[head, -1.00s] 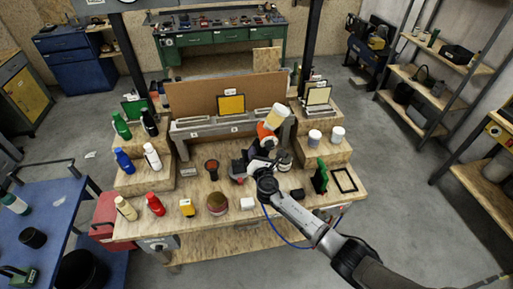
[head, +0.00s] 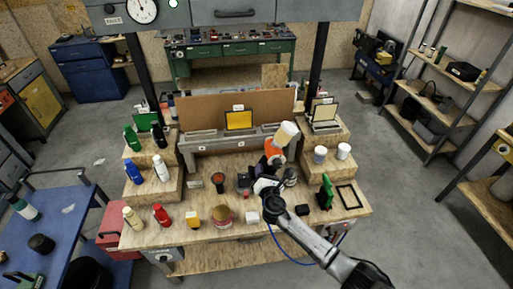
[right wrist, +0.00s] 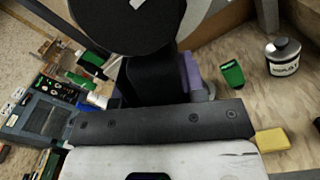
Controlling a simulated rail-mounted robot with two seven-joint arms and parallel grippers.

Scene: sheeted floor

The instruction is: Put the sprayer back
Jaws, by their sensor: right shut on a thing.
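The sprayer, with an orange body (head: 274,147) and a cream-white cup (head: 287,132), is tilted above the right-middle of the wooden workbench in the head view. My right gripper (head: 269,167) reaches it from the front and is shut on it. The gripper and arm hide the sprayer's lower part, so its clearance from the bench cannot be told. In the right wrist view a large dark round part fills the top and the finger contact is hidden. My left gripper is not in view.
On the workbench (head: 185,235), bottles stand on left steps and two pale jars (head: 331,154) on the right step. A green stand (head: 326,191) and black frame (head: 349,196) are right of my arm. A yellow-screened laptop (head: 239,120) is behind. Small items line the front edge.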

